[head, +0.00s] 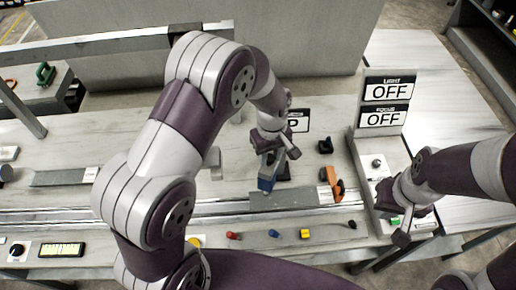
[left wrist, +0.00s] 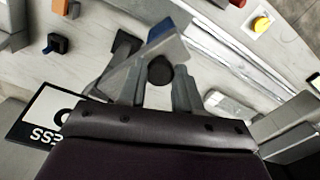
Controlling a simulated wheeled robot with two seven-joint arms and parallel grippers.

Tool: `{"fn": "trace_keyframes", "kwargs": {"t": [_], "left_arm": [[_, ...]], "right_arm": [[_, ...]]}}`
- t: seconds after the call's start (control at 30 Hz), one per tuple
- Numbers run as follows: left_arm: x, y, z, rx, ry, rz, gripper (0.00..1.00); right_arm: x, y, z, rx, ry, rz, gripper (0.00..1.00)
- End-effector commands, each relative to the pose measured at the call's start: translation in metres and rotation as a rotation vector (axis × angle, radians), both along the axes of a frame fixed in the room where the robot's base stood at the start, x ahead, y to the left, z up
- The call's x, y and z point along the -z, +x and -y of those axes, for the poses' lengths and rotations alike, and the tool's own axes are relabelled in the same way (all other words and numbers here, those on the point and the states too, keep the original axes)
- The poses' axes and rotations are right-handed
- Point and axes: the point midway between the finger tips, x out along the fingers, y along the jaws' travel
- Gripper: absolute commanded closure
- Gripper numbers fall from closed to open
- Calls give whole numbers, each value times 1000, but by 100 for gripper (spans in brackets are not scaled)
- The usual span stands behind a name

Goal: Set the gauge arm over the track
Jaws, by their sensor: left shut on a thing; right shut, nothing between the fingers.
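My left gripper (head: 272,158) is over the middle of the bench, shut on a dark round knob (left wrist: 160,70) that shows between its fingers in the left wrist view. The knob appears to belong to the gauge arm, a grey bar with a blue end (left wrist: 160,29). In the head view the blue part (head: 267,183) shows just below the gripper, close to the rear side of the track (head: 215,208). Whether it touches the track cannot be told. The track runs diagonally in the left wrist view (left wrist: 221,47). My right gripper (head: 402,228) is shut and empty by the right-hand panel.
A panel with two OFF signs (head: 387,104) stands at the right. An orange clamp-like part (head: 333,184) and a black knobbed block (head: 325,146) are right of my left gripper. Red, blue and yellow (head: 306,234) pieces lie in front of the track. My left arm hides the left middle.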

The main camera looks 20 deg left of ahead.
Motion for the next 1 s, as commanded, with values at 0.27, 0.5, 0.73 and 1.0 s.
{"fn": "trace_keyframes", "kwargs": {"t": [0.27,0.5,0.73,1.0], "left_arm": [[-1,2,29,-229,-2,5,100],[-2,5,47,-377,-3,6,100],[-2,8,55,-456,-3,6,100],[-2,10,58,-484,-4,7,100]], "right_arm": [[1,0,0,0,0,0,100],[3,0,0,0,0,0,100],[3,0,0,0,0,0,100],[3,0,0,0,0,0,100]]}}
